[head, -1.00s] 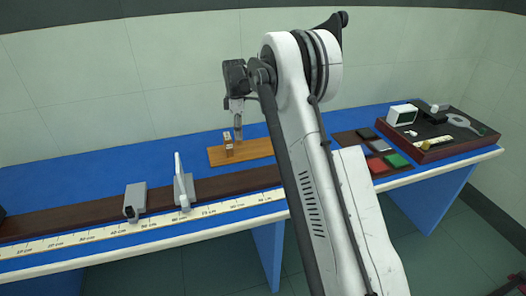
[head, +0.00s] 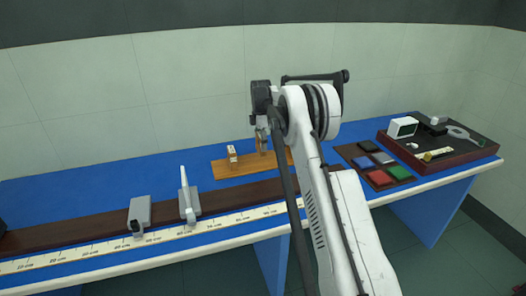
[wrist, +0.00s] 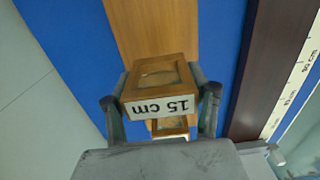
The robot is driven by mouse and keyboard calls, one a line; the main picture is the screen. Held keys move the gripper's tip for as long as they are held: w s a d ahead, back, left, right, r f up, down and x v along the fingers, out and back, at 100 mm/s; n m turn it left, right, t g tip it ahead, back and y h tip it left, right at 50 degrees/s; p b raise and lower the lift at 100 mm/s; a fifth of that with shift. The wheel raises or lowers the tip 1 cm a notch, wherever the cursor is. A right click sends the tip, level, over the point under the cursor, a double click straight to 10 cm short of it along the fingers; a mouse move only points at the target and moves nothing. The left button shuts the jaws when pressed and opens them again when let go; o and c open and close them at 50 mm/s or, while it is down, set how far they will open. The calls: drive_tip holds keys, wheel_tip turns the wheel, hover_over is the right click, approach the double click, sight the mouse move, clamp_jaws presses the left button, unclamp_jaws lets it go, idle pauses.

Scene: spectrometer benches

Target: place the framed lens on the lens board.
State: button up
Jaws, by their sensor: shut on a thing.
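My gripper (wrist: 161,93) is shut on a wooden framed lens (wrist: 158,76) marked "15 cm", which reads upside down in the wrist view. In the head view, my gripper (head: 262,138) is over the right part of the wooden lens board (head: 225,170). The board (wrist: 150,28) runs behind the held frame in the wrist view. Whether the held frame touches the board I cannot tell. A second small framed lens (head: 232,153) stands upright on the board, left of my gripper. In the wrist view a second frame (wrist: 170,126) shows partly under the gripper.
A dark rail with a centimetre scale (head: 160,236) runs along the blue bench's front. Two grey holders (head: 140,214) (head: 188,204) stand on it. A mat of coloured squares (head: 352,152) and a dark tray (head: 484,151) with small parts are at right.

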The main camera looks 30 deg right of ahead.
drive_tip(key=shift+d+f, duration=0.35)
drive_tip(key=shift+d, duration=0.15)
drive_tip(key=shift+f, duration=1.95)
drive_tip(key=shift+f, duration=0.2)
drive_tip(key=o, duration=1.2)
drive_tip(key=shift+r, duration=0.1)
